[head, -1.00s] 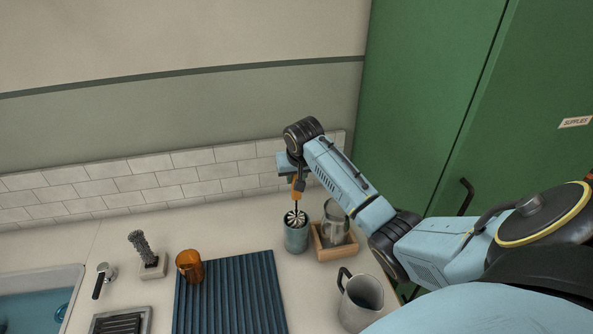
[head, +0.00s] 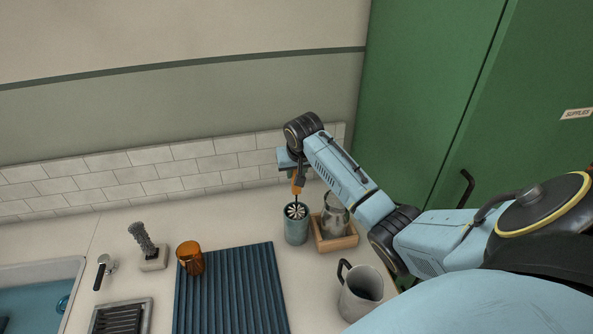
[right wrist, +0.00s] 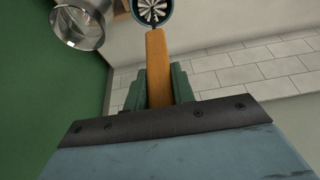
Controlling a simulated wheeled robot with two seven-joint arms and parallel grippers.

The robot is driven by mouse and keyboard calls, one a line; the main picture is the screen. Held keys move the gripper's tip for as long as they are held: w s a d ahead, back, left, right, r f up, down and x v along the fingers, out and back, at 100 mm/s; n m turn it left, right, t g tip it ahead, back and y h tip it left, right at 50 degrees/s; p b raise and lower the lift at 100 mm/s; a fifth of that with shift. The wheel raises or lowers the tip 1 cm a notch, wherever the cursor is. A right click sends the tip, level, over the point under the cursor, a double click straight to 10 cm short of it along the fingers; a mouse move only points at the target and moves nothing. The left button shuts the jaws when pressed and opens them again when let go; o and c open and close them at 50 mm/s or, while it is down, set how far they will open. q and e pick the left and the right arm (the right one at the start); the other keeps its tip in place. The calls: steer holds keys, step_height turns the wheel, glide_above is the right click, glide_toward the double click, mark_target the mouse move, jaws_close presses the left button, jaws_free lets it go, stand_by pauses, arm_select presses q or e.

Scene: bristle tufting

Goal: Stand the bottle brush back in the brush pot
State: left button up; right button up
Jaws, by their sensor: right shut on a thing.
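The bottle brush has an orange handle (right wrist: 160,70) and a white bristle head (head: 296,211). My right gripper (head: 297,182) is shut on the handle, above the pot. The brush pot (head: 296,229) is a grey-green cylinder on the counter. The brush hangs upright with its bristle head at the pot's mouth; how deep it sits inside I cannot tell. In the right wrist view the bristles (right wrist: 152,10) show within the pot's round rim (right wrist: 170,20). My left gripper is not in view.
A glass jar (head: 335,219) in a wooden tray (head: 338,242) stands close right of the pot. A grey pitcher (head: 360,293) is nearer me. A blue ribbed mat (head: 235,295), amber cup (head: 190,258) and grey brush on a block (head: 152,262) lie left. The tiled wall (head: 190,165) is behind.

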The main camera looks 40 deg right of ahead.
steer(key=shift+f, duration=0.45)
steer(key=o, duration=1)
steer(key=shift+r, duration=0.1)
steer(key=p+v, duration=0.1)
steer(key=v, duration=0.6)
steer(key=shift+s+r, duration=0.2)
steer(key=shift+r, duration=0.15)
stand_by(0.4)
steer(key=shift+a, duration=0.1)
stand_by(0.7)
